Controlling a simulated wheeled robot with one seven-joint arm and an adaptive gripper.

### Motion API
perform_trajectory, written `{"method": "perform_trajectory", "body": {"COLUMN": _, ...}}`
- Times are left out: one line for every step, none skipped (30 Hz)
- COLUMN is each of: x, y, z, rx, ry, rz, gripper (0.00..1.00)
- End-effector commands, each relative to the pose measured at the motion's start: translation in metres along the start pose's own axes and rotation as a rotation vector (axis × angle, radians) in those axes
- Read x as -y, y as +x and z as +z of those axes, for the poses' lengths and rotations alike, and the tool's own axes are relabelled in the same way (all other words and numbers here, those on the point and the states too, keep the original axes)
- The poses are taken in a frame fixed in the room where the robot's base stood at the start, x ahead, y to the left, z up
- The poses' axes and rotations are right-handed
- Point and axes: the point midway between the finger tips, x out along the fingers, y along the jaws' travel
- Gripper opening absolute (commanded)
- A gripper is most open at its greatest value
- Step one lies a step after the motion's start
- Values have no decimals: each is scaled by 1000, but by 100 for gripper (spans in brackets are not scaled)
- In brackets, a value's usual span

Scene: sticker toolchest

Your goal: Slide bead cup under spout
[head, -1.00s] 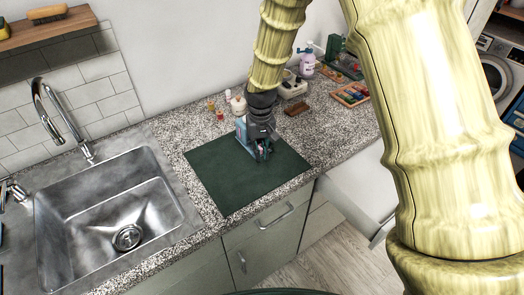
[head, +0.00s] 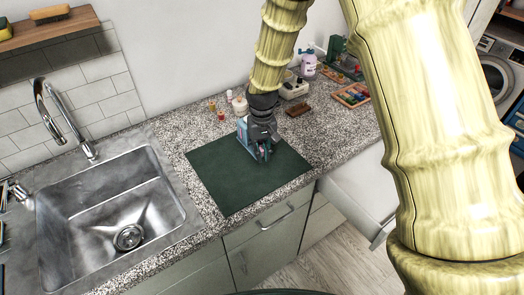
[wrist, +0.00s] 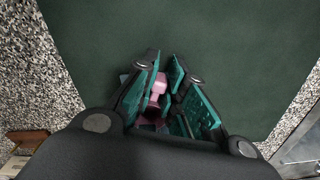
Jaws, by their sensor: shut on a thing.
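My gripper (head: 263,152) is low over the dark green mat (head: 245,185), near its back edge. In the wrist view its teal-padded fingers (wrist: 166,92) are closed around a small pink thing (wrist: 157,92). Most of the pink thing is hidden by the fingers, and I cannot tell for sure that it is the bead cup. A pale blue thing (head: 242,132) stands close to the left of my gripper in the head view, partly covered by it. I cannot make out a spout.
A steel sink (head: 110,210) is to the left. Small bottles and a white pot (head: 240,105) stand behind the mat. A brown block (head: 298,110), a tray of coloured pieces (head: 352,95) and a lilac bottle (head: 308,65) are at the back right. The mat's front is clear.

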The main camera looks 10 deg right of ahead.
Motion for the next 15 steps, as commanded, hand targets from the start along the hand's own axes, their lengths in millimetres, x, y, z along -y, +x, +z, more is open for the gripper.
{"method": "perform_trajectory", "body": {"x": 0, "y": 0, "z": 0, "rx": 0, "ry": 0, "rz": 0, "gripper": 0}}
{"method": "perform_trajectory", "body": {"x": 0, "y": 0, "z": 0, "rx": 0, "ry": 0, "rz": 0, "gripper": 0}}
{"method": "perform_trajectory", "body": {"x": 0, "y": 0, "z": 0, "rx": 0, "ry": 0, "rz": 0, "gripper": 19}}
{"method": "perform_trajectory", "body": {"x": 0, "y": 0, "z": 0, "rx": 0, "ry": 0, "rz": 0, "gripper": 25}}
{"method": "perform_trajectory", "body": {"x": 0, "y": 0, "z": 0, "rx": 0, "ry": 0, "rz": 0, "gripper": 30}}
{"method": "perform_trajectory", "body": {"x": 0, "y": 0, "z": 0, "rx": 0, "ry": 0, "rz": 0, "gripper": 37}}
{"method": "perform_trajectory", "body": {"x": 0, "y": 0, "z": 0, "rx": 0, "ry": 0, "rz": 0, "gripper": 37}}
{"method": "perform_trajectory", "body": {"x": 0, "y": 0, "z": 0, "rx": 0, "ry": 0, "rz": 0, "gripper": 37}}
{"method": "perform_trajectory", "body": {"x": 0, "y": 0, "z": 0, "rx": 0, "ry": 0, "rz": 0, "gripper": 37}}
{"method": "perform_trajectory", "body": {"x": 0, "y": 0, "z": 0, "rx": 0, "ry": 0, "rz": 0, "gripper": 37}}
{"method": "perform_trajectory", "body": {"x": 0, "y": 0, "z": 0, "rx": 0, "ry": 0, "rz": 0, "gripper": 37}}
{"method": "perform_trajectory", "body": {"x": 0, "y": 0, "z": 0, "rx": 0, "ry": 0, "rz": 0, "gripper": 37}}
{"method": "perform_trajectory", "body": {"x": 0, "y": 0, "z": 0, "rx": 0, "ry": 0, "rz": 0, "gripper": 37}}
{"method": "perform_trajectory", "body": {"x": 0, "y": 0, "z": 0, "rx": 0, "ry": 0, "rz": 0, "gripper": 37}}
{"method": "perform_trajectory", "body": {"x": 0, "y": 0, "z": 0, "rx": 0, "ry": 0, "rz": 0, "gripper": 37}}
